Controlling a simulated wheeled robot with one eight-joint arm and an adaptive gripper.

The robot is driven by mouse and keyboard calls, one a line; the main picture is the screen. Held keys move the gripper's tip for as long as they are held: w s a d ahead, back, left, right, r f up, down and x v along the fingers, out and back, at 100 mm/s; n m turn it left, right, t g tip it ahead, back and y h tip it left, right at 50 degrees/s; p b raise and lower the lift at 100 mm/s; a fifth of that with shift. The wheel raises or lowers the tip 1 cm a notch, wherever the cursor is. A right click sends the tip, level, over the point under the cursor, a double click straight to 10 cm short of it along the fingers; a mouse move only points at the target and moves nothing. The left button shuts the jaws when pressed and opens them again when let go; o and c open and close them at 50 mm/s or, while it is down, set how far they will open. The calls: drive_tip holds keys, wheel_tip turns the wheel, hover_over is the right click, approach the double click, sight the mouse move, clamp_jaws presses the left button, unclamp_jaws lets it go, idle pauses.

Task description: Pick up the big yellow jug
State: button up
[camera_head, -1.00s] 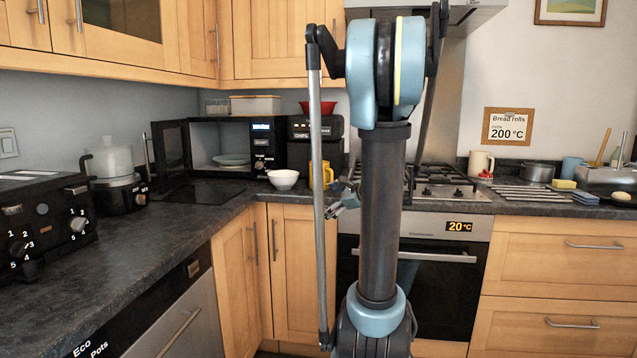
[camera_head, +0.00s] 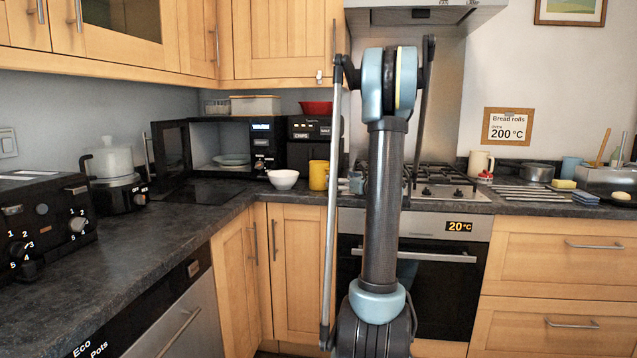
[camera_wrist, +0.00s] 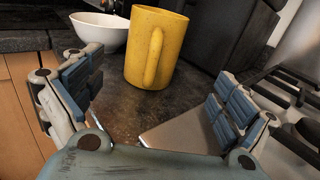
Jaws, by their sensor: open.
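The big yellow jug (camera_head: 319,175) stands upright on the dark worktop in the corner, in front of the black appliance and left of the hob. In the wrist view the jug (camera_wrist: 145,55) is ahead of my gripper (camera_wrist: 160,115), with its handle towards the camera. My gripper is open, its blue-padded fingers wide apart to the left and right. In the head view the gripper is mostly hidden behind my arm.
A white bowl (camera_head: 283,179) sits close to the left of the jug. An open microwave (camera_head: 222,150) and a black appliance (camera_head: 303,135) stand behind. The gas hob (camera_head: 440,185) with its grates is to the right.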

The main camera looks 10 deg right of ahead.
sight(321, 173)
drive_tip(key=x, duration=0.6)
drive_tip(key=shift+a, duration=0.1)
drive_tip(key=shift+a+r+x, duration=0.1)
drive_tip(key=shift+a+x, duration=0.05)
drive_tip(key=shift+x, duration=1.15)
drive_tip(key=shift+a+r+x, duration=0.15)
drive_tip(key=shift+a+x, duration=0.05)
drive_tip(key=shift+x, duration=1.1)
drive_tip(key=shift+s, duration=0.2)
drive_tip(key=shift+c, duration=0.6)
drive_tip(key=c, duration=1.5)
drive_tip(key=shift+r, duration=0.2)
drive_tip(key=shift+c, duration=0.2)
wheel_tip(321, 173, up, 10)
drive_tip(key=shift+f, duration=0.2)
